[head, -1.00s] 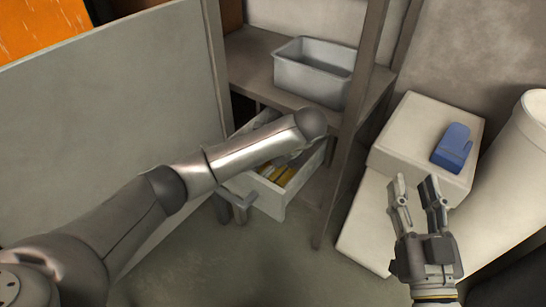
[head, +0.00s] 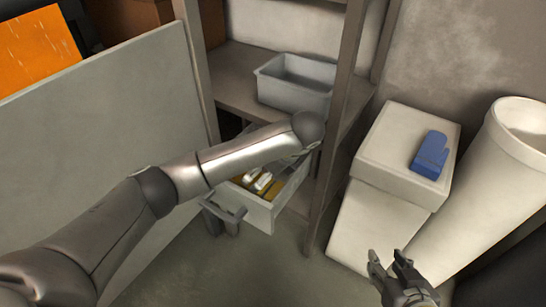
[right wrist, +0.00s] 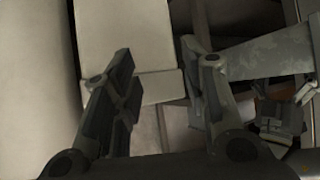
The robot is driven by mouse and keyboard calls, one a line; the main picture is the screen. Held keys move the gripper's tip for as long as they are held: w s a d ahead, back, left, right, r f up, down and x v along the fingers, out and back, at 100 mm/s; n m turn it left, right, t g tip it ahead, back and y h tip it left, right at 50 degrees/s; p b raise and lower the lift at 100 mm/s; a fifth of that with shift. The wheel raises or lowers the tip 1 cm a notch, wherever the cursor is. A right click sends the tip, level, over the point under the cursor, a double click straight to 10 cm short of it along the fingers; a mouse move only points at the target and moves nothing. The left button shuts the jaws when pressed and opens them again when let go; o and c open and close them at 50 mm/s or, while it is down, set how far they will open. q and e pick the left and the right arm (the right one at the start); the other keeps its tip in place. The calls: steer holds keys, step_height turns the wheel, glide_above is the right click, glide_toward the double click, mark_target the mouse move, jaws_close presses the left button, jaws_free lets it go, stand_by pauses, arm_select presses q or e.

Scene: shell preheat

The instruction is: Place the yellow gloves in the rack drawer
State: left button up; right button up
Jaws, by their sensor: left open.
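The rack drawer (head: 262,214) is pulled open below the rack shelf. Yellow gloves (head: 271,189) with pale white patches lie inside it, partly covered by my arm. My left arm reaches over the drawer from the left. My left gripper (head: 288,162) is over the drawer, mostly hidden behind my own wrist; it is open. I cannot see clearly whether it touches the gloves. My right gripper (head: 388,262) is at the lower right, in front of the white boxes, away from the drawer. It also shows in the right wrist view (right wrist: 165,75), with its fingers apart and nothing between them.
A grey bin (head: 292,87) stands on the rack shelf (head: 232,72). A blue mitt (head: 429,155) lies on stacked white boxes (head: 385,150) right of the rack post (head: 338,130). A white cylinder (head: 492,190) leans beside them. A grey panel (head: 90,130) stands at left.

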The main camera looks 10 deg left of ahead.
arm_select(q)
steer(key=p+v, duration=0.2)
steer(key=v, duration=0.1)
steer(key=shift+r, duration=0.15)
steer(key=shift+d+r+p, duration=0.2)
steer(key=shift+r+p, duration=0.1)
steer(key=shift+r, duration=0.05)
steer(key=shift+p+v, duration=0.7)
steer(key=shift+v, duration=0.55)
arm_select(e)
steer(key=s+d+f+g+h, duration=0.1)
steer(key=s+d+f+g, duration=0.1)
steer(key=s, duration=0.4)
steer(key=s+d+f+g, duration=0.2)
steer(key=s+g, duration=0.3)
steer(key=s, duration=0.1)
steer(key=shift+h, duration=0.4)
arm_select(q)
steer(key=shift+c, duration=0.3)
